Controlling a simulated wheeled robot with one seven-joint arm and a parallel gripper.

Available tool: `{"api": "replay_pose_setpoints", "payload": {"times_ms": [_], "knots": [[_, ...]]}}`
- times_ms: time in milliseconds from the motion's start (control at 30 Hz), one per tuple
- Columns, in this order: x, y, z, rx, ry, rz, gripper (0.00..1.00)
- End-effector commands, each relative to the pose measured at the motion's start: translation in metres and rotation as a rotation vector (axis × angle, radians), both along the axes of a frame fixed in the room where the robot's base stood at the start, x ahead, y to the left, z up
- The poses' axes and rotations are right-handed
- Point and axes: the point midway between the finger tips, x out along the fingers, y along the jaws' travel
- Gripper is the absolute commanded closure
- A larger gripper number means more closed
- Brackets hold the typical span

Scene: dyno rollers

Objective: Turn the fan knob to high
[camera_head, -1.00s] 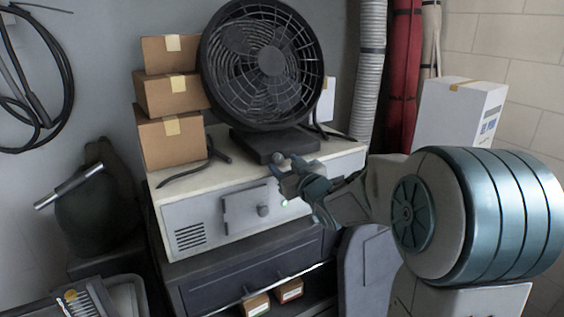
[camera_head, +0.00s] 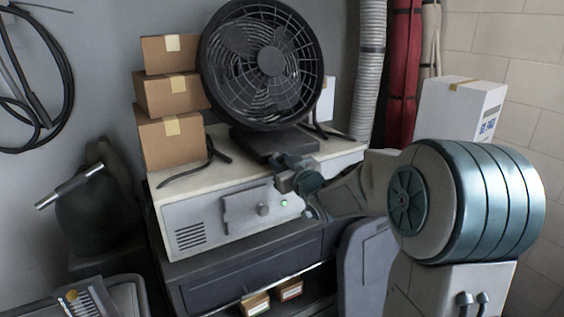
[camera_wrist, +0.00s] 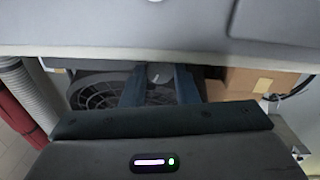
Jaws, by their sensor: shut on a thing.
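The black fan (camera_head: 268,62) stands upright on its dark base (camera_head: 262,143) on top of the pale cabinet. My gripper (camera_head: 284,172) is at the front of the fan's base, and its body hides the fan knob in the head view. The gripper is shut on this knob. The fan's grille (camera_wrist: 95,97) shows behind the fingers. Any setting marks around the knob are too small to read.
Stacked cardboard boxes (camera_head: 168,95) stand left of the fan. A white box (camera_head: 460,110) stands at the right. A dark cable lies on the cabinet top.

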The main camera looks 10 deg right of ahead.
Motion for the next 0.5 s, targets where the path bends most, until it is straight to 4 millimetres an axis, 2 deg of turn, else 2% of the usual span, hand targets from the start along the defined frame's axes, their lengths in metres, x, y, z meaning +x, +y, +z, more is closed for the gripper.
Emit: {"api": "replay_pose_setpoints", "payload": {"times_ms": [300, 500], "knots": [[0.0000, -0.0008, 0.0024, 0.269, 0.089, -0.001, 0.96], [0.0001, -0.0012, 0.0005, 0.325, 0.107, -0.002, 0.96]]}}
